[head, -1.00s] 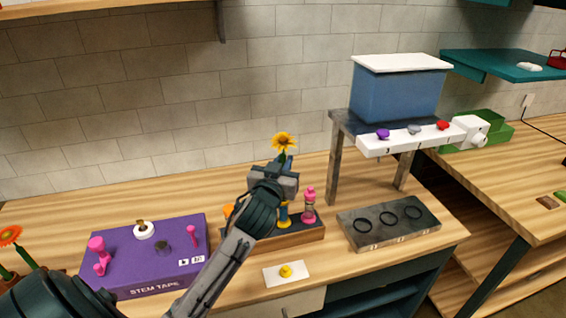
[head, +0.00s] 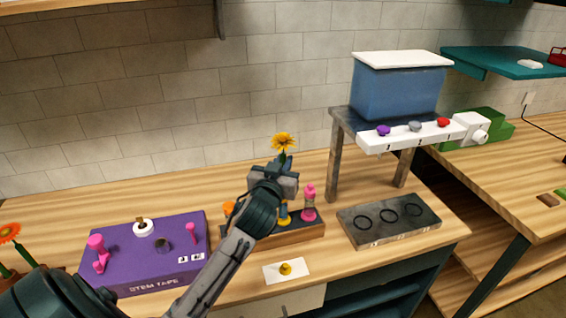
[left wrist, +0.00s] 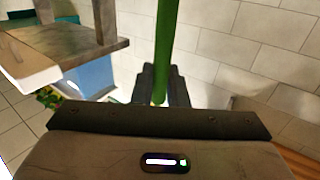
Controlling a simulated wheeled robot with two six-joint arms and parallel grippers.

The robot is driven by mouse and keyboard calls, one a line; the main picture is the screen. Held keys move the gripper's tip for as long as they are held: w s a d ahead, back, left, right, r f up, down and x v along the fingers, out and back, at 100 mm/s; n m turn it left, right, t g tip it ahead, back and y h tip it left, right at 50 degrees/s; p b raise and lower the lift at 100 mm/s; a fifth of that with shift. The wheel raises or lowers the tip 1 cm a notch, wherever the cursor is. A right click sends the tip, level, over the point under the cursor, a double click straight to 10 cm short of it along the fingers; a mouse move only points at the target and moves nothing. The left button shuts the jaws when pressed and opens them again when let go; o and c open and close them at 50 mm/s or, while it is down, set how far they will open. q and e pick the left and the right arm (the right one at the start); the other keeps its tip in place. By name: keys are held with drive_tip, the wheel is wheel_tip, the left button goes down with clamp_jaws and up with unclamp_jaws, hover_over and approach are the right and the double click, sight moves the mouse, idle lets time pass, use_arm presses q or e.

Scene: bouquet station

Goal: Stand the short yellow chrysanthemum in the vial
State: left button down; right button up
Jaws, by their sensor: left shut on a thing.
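The yellow chrysanthemum (head: 283,141) stands upright above my left gripper (head: 286,163), bloom at the top. My left gripper is shut on its green stem, which shows between the fingers in the left wrist view (left wrist: 165,45). The gripper is over the wooden vial rack (head: 290,237). My right gripper is not in view.
A white card (head: 301,271) with a yellow piece lies in front. The purple stem tape box (head: 130,270) is left; a grey ringed tray (head: 375,231) is right.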

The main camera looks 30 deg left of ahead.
use_arm(q)
drive_tip(key=shift+f+b, duration=0.45)
drive_tip(key=shift+f, duration=0.25)
drive_tip(key=shift+f, duration=0.35)
drive_tip(key=shift+f+b, duration=0.15)
drive_tip(key=shift+b, duration=0.25)
drive_tip(key=shift+f+b, duration=0.45)
drive_tip(key=shift+f, duration=0.25)
drive_tip(key=c, duration=0.8)
unclamp_jaws()
